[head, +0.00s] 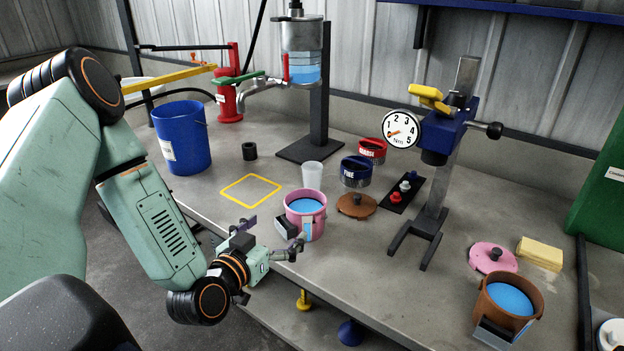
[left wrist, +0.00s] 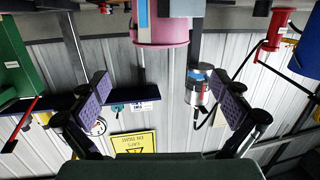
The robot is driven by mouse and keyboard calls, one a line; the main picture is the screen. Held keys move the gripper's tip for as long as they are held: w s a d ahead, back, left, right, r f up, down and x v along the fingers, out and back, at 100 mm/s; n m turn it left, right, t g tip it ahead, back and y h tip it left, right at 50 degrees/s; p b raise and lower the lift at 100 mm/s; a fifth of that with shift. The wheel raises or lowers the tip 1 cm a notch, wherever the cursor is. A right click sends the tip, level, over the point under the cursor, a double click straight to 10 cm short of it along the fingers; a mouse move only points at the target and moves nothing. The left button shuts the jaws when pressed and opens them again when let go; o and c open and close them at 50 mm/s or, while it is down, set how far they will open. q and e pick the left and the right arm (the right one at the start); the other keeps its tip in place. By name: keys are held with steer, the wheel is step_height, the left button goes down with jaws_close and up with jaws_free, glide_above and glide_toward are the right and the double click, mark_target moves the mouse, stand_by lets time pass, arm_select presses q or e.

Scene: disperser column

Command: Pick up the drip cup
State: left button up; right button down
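A small translucent white cup (head: 313,175), the one that looks like the drip cup, stands upright on the bench behind a pink pot (head: 306,208) of blue liquid. I cannot make out the cup in the left wrist view. My left gripper (head: 270,238) is open and empty at the bench's front edge, just left of and in front of the pink pot. In the left wrist view my left gripper (left wrist: 160,85) shows its two purple pads spread wide, with the pink pot (left wrist: 160,30) beyond them at the top. My right gripper is not in view.
A yellow square outline (head: 250,190) lies on the bench left of the cup. A blue bucket (head: 182,138), a tank stand (head: 318,100), blue and red tubs (head: 356,171), a brown lid (head: 356,205) and a gauge stand (head: 437,170) surround it. A brown pot (head: 508,302) stands at right.

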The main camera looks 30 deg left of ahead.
arm_select(q)
steer(key=shift+c, duration=1.3)
steer(key=w+a+n, duration=0.1)
steer(key=w+a+f+n+y+p, duration=0.1)
steer(key=a, duration=0.1)
steer(key=shift+w+a+n+g+y, duration=0.1)
steer(key=shift+a+n+g+y, duration=0.05)
steer(key=shift+n+g+y, duration=0.2)
steer(key=shift+c, duration=1)
steer(key=w+p, duration=0.1)
steer(key=p, duration=0.1)
steer(key=w+g+p, duration=0.1)
steer(key=p, duration=0.1)
steer(key=w+r+p, duration=0.1)
steer(key=shift+w+d+p, duration=0.25)
steer(key=shift+w+p, duration=0.15)
steer(key=d+m+h+p, duration=0.2)
steer(key=d+p, duration=0.6)
steer(key=d, duration=0.1)
steer(key=shift+m+g, duration=0.35)
steer(key=shift+g, duration=0.1)
